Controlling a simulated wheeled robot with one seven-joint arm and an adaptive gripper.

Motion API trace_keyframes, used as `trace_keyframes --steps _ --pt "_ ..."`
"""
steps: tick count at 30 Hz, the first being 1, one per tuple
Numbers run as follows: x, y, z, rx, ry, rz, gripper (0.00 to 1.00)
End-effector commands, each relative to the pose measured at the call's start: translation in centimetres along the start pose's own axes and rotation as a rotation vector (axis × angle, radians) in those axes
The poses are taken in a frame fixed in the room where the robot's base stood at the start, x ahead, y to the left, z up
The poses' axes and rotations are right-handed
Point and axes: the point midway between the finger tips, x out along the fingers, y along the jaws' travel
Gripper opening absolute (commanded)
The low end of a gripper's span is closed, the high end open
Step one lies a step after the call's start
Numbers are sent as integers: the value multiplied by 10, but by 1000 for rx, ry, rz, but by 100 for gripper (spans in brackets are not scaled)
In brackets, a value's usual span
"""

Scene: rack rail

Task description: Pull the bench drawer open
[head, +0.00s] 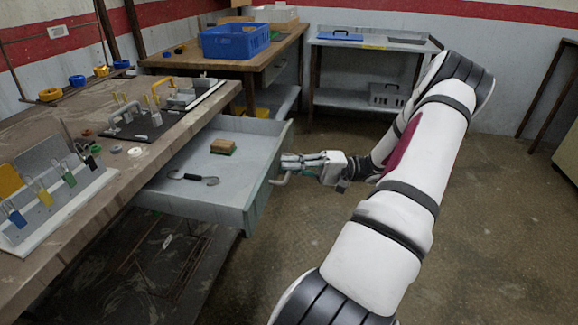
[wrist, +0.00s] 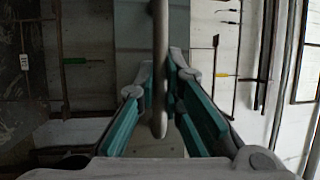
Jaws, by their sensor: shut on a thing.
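The bench drawer (head: 205,205) is a grey tray that stands well out from under the bench in the head view. A brush with a wooden back (head: 223,146) and a black-handled tool (head: 194,179) lie in it. The drawer handle (head: 279,182) is a grey bar on its front. My gripper (head: 290,160) is at the drawer front, shut on the handle. In the wrist view the handle bar (wrist: 159,75) runs between the two teal-padded fingers (wrist: 158,95). The far end of the handle is hidden by my gripper.
The wooden bench top (head: 120,175) holds a rack of padlocks (head: 55,190) and a dark board with fittings (head: 150,122). A blue crate (head: 235,41) stands on a table behind. A grey side table (head: 370,44) is at the back. The floor (head: 480,230) to the right is clear.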

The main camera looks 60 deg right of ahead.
Motion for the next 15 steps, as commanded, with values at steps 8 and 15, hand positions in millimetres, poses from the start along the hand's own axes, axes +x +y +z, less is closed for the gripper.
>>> trace_keyframes --steps 8,15 --pt "0 1 -1 -2 3 3 18" --pt "-6 0 -1 -2 3 2 18"
